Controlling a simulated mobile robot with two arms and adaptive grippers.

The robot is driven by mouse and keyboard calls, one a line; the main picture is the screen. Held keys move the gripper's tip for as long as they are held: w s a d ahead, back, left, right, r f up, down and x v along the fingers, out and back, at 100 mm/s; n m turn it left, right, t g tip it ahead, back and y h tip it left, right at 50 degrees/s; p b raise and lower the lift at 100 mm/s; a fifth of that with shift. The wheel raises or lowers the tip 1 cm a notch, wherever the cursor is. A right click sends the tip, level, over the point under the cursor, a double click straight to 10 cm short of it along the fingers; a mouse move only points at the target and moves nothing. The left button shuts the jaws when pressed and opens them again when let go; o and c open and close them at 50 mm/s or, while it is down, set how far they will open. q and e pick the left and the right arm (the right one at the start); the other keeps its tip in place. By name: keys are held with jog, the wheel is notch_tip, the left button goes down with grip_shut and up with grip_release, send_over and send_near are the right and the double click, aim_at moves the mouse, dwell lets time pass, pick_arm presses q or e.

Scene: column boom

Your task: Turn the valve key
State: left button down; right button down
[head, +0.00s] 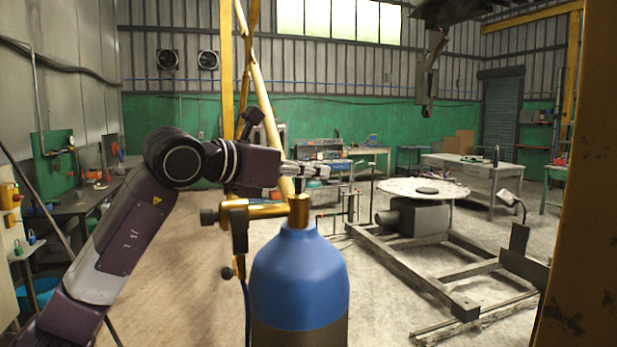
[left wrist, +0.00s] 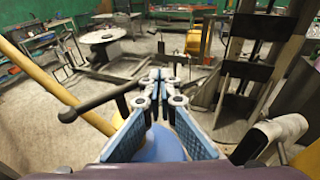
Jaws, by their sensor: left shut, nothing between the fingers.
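The gas cylinder (head: 300,275) with a blue shoulder stands upright in front of me. Its brass valve (head: 299,208) is on top, with a regulator on its left side. My left gripper (head: 318,171) is just above the valve, pointing right; its fingers are shut with nothing between them. In the left wrist view the fingertips (left wrist: 161,78) meet above the cylinder's blue shoulder (left wrist: 157,146). A dark bar with a rounded end, which looks like the valve key (left wrist: 100,101), reaches left from behind the fingers. Whether they touch it, I cannot tell. My right gripper is not in view.
A yellow pole (head: 258,85) leans behind the gripper. A round turntable (head: 424,189) on a metal frame stands to the right. A cluttered bench (head: 75,203) is at the far left. A rusty yellow post (head: 585,200) blocks the right edge. Floor is open at left centre.

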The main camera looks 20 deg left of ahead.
pick_arm(q)
jog(key=shift+w+d+b, duration=0.2)
jog(key=shift+w+d, duration=0.05)
jog(key=shift+w, duration=0.3)
jog(key=shift+w+d+b, duration=0.15)
jog(key=shift+w+d, duration=0.05)
jog(key=shift+w, duration=0.3)
jog(key=shift+a, duration=0.1)
